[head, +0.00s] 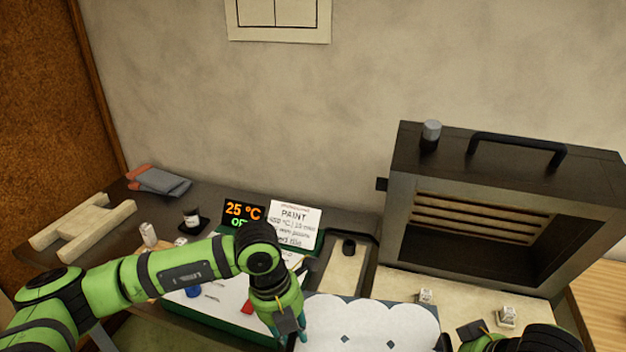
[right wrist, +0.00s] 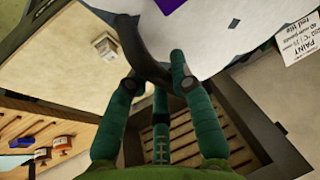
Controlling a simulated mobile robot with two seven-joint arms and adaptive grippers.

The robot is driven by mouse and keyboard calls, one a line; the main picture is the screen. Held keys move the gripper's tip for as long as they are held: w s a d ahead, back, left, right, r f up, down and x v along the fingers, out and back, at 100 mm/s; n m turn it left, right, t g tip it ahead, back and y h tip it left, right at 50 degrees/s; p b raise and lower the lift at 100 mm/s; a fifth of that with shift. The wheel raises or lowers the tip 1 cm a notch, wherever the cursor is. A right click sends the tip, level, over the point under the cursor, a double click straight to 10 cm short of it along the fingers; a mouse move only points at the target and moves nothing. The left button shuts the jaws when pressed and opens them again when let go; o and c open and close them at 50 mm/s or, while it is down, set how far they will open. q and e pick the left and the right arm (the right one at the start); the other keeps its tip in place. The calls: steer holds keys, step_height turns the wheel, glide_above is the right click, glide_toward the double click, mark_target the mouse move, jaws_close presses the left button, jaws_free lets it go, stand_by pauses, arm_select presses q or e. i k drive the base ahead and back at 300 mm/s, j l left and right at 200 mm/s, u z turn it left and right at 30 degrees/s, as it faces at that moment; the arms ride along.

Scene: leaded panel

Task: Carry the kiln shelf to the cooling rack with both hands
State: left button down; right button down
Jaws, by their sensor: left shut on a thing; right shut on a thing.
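The kiln shelf (head: 365,325) is a pale plate with small blue-grey pieces on it, at the bottom centre of the head view, in front of the kiln. My left gripper (head: 288,328) is at its left edge, shut on it; the exact grip is partly hidden. In the right wrist view my right gripper (right wrist: 152,85) is shut on the shelf's dark curved handle (right wrist: 143,45). The pale shelf (right wrist: 215,40) and a purple piece on it also show there. A pale wooden frame (head: 62,246), seemingly the cooling rack, lies on the bench at the far left.
The grey kiln (head: 400,190) stands open at the right, its chamber empty as far as visible. A temperature display (head: 243,212) and a paint card (head: 294,224) stand behind my left arm. Small white blocks (head: 507,317) sit before the kiln. Folded grey-red cloth (head: 160,181) lies at the back left.

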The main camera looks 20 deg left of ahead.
mark_target(77, 224)
steer(key=j+u, duration=0.25)
steer(key=j, duration=0.75)
steer(key=i+j+u, duration=0.1)
steer(key=j, duration=0.25)
steer(key=i+j, duration=0.1)
steer(key=j, duration=0.3)
steer(key=i+j+u, duration=0.15)
steer(key=j, duration=0.2)
steer(key=j+u, duration=0.1)
steer(key=j, duration=0.25)
steer(key=i+j+u, duration=0.1)
steer(key=j, duration=0.25)
steer(key=i+j+u, duration=0.15)
steer(key=i+j, duration=0.15)
steer(key=i+j+u, duration=0.15)
steer(key=i, duration=0.3)
steer(key=i+l+u, duration=0.2)
steer(key=i, duration=0.25)
